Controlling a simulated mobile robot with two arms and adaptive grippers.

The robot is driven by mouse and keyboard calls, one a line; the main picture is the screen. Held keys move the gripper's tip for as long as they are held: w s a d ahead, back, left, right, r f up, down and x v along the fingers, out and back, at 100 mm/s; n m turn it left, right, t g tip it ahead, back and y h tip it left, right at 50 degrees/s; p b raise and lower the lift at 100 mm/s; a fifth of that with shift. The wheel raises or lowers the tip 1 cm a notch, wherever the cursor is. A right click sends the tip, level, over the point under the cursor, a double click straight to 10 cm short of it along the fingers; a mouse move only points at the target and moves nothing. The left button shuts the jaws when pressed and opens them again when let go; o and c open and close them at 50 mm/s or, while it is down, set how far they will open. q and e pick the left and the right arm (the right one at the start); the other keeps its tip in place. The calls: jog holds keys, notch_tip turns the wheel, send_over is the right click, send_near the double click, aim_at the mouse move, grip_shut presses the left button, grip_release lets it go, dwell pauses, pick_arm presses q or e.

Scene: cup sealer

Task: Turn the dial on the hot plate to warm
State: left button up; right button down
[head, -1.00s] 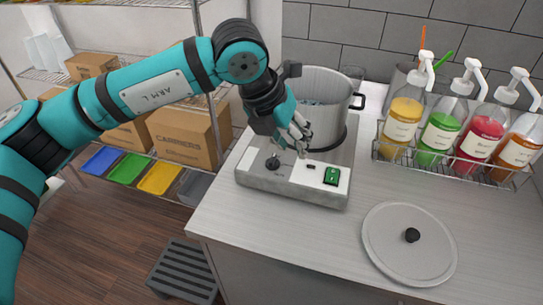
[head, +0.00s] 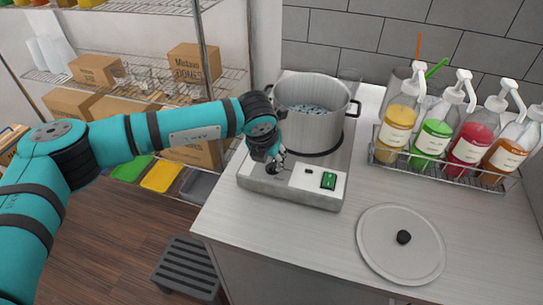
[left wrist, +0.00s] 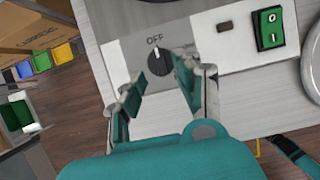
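The hot plate (head: 250,181) stands on the counter with a steel pot (head: 314,122) on it. Its black dial (head: 271,167) is at the front left of the panel, and a green switch (head: 328,180) is to the right. In the left wrist view the dial (left wrist: 160,62) has a white mark pointing up toward "OFF"; no other label is readable. My left gripper (head: 276,160) is low over the panel at the dial. In the left wrist view its fingers (left wrist: 160,88) are spread, with the dial just beyond the gap between them.
A pot lid (head: 380,245) lies on the counter at the right. A wire rack (head: 455,172) of pump bottles stands behind it. A shelf with boxes (head: 95,68) is at the left. The counter front is clear.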

aim_at(272, 165)
pick_arm(q)
jog(key=shift+p+x, duration=0.3)
jog(key=shift+x, duration=1.25)
jog(key=shift+c, duration=0.2)
grip_shut()
